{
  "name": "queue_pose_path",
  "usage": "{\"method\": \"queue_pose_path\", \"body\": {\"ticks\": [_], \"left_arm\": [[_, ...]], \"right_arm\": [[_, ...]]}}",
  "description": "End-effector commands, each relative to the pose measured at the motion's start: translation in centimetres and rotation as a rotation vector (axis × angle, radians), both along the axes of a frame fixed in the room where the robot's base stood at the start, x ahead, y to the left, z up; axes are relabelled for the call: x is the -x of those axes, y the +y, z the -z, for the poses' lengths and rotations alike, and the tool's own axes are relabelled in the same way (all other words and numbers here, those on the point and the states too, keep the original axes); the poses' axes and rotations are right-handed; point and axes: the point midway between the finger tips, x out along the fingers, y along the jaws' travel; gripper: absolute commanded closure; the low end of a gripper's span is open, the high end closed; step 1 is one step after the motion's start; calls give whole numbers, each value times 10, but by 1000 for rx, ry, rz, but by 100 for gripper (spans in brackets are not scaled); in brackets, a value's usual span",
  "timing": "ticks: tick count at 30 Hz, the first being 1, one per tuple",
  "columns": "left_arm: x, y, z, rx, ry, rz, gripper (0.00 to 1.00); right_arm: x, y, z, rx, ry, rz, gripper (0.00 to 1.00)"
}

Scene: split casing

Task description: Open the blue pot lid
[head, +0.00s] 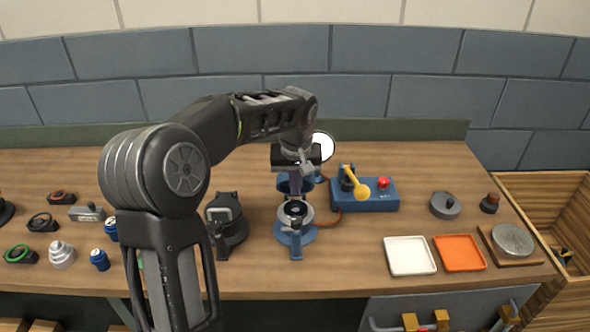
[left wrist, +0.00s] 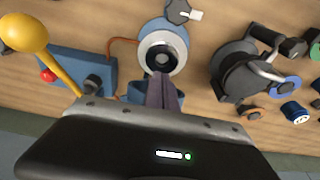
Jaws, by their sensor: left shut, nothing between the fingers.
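The blue pot (head: 283,233) stands near the middle of the bench, its silver ring and dark inside facing up. Its handle points to the front. The blue lid (head: 282,186) appears raised at the pot's back edge, partly hidden by my left gripper (head: 296,192). In the left wrist view the pot (left wrist: 163,27) lies just beyond the fingertips (left wrist: 161,80), and blue parts of the lid (left wrist: 138,90) show on both sides of the fingers. My left gripper is shut and empty, close to the lid; I cannot tell whether it touches. My right gripper is not in view.
A dark pot (head: 232,233) stands just left of the blue one. A blue box (head: 372,203) with a yellow-knobbed lever (head: 358,188) and red button (head: 383,183) is at right. White (head: 410,256) and orange (head: 459,253) trays lie front right. Several small parts are at left.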

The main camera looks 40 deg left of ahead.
Motion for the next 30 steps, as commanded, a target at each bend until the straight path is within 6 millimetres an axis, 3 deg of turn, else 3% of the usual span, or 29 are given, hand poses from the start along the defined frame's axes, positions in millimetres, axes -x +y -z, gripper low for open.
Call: {"method": "queue_pose_path", "body": {"ticks": [19,30], "left_arm": [[-22,22,9,2,15,-5,100],[-12,13,-22,2,13,-3,100]], "right_arm": [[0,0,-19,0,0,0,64],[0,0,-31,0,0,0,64]]}}
